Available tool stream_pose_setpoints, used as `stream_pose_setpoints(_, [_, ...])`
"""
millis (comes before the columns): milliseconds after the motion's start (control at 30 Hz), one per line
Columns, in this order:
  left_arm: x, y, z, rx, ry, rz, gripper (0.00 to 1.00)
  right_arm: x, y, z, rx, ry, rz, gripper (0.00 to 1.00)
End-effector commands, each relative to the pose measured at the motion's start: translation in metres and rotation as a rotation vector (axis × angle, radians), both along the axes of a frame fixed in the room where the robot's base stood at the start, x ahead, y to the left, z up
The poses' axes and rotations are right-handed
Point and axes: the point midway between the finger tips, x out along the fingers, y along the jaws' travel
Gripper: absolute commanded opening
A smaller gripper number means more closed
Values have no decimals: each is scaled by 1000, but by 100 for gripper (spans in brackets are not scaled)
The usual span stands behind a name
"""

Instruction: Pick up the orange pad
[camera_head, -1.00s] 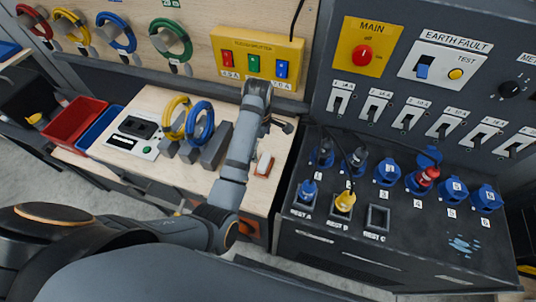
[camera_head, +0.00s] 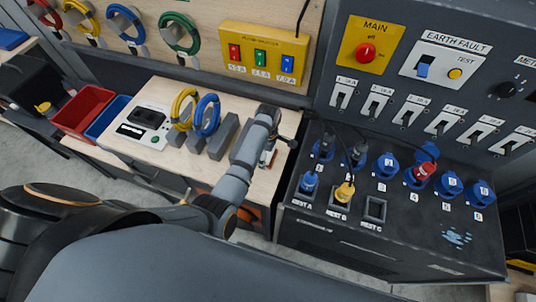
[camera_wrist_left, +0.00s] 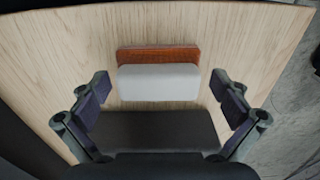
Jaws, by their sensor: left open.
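The orange pad (camera_wrist_left: 158,54) lies on the wooden bench and shows in the left wrist view as a flat orange-brown bar. A white block (camera_wrist_left: 158,84) sits right against it on the near side; I cannot tell whether they are joined. In the head view the orange pad (camera_head: 270,162) is a small sliver, partly hidden by my left arm. My left gripper (camera_wrist_left: 160,92) is open and empty, its two fingers spread to either side of the white block without touching it. In the head view my left gripper (camera_head: 270,142) is over the pad, fingers mostly hidden. My right gripper is out of view.
A dark grey block (camera_head: 223,137) stands close to the left of the pad. Yellow (camera_head: 183,107) and blue rings (camera_head: 207,115) stand beyond it. The black socket cabinet (camera_head: 400,235) is close on the right. Red (camera_head: 84,108) and blue bins are at far left.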

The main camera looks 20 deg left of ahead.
Motion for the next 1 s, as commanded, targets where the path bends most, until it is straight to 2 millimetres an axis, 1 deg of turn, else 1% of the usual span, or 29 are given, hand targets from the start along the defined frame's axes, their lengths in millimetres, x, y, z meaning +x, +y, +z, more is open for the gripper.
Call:
stream_pose_setpoints(200, [0,0,-2,0,-1,0,100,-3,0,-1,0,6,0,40])
stream_pose_setpoints(500, [0,0,-1,0,-1,0,59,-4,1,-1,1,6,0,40])
stream_pose_setpoints(567, [0,0,-1,0,-1,0,53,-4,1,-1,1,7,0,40])
stream_pose_setpoints(833, [1,0,0,0,-1,0,53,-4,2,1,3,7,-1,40])
stream_pose_setpoints(1000, [1,1,9,0,-2,-2,53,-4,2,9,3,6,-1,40])
